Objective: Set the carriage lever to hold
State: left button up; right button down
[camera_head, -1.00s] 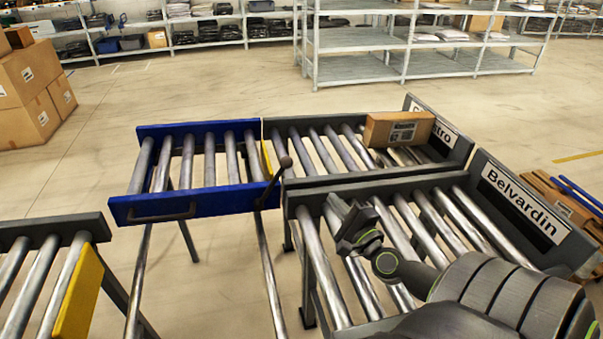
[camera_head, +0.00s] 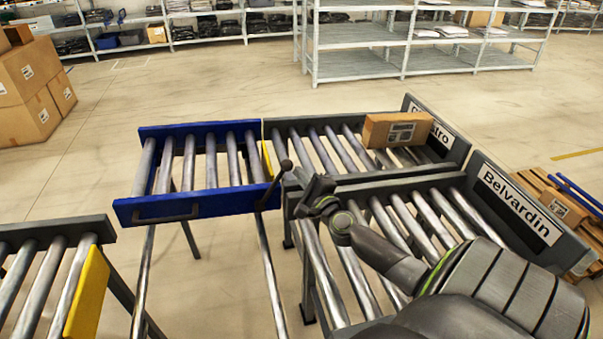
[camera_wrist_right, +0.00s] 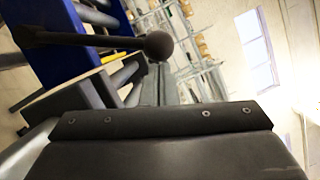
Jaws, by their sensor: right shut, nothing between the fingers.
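The blue carriage (camera_head: 232,204) with steel rollers stands in line with the far lane marked with a partly hidden sign. Its lever (camera_head: 273,186) is a dark rod with a round knob, rising from the carriage's front right corner and tilted up to the right. In the right wrist view the lever's knob (camera_wrist_right: 158,46) shows just beyond my gripper. My right gripper (camera_head: 303,182) is shut and empty, just right of the knob; I cannot tell whether they touch. My left gripper is not in view.
A cardboard box (camera_head: 397,130) lies on the far lane. The lane signed Belvardin (camera_head: 521,206) runs below my right arm. A roller conveyor with a yellow end plate (camera_head: 87,292) stands at the lower left, with open floor between it and the carriage.

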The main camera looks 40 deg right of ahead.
dwell(0.3)
jog(key=w+a+r+n+p, duration=0.2)
jog(key=w+a+p, duration=0.1)
jog(key=a+p, duration=0.4)
jog(key=w+a+r+n+g+p, duration=0.1)
jog(key=w+a+r+n+p, duration=0.1)
jog(key=a+p, duration=0.4)
jog(key=w+n+p, duration=0.1)
jog(key=w+p, duration=0.1)
jog(key=p, duration=0.2)
jog(key=shift+w+a+n+g+y, duration=0.2)
jog(key=shift+a+n+g+y, duration=0.1)
jog(key=shift+a+y, duration=0.1)
dwell(0.4)
jog(key=shift+a+r+p, duration=0.1)
jog(key=shift+r+p, duration=0.05)
jog(key=shift+p, duration=0.25)
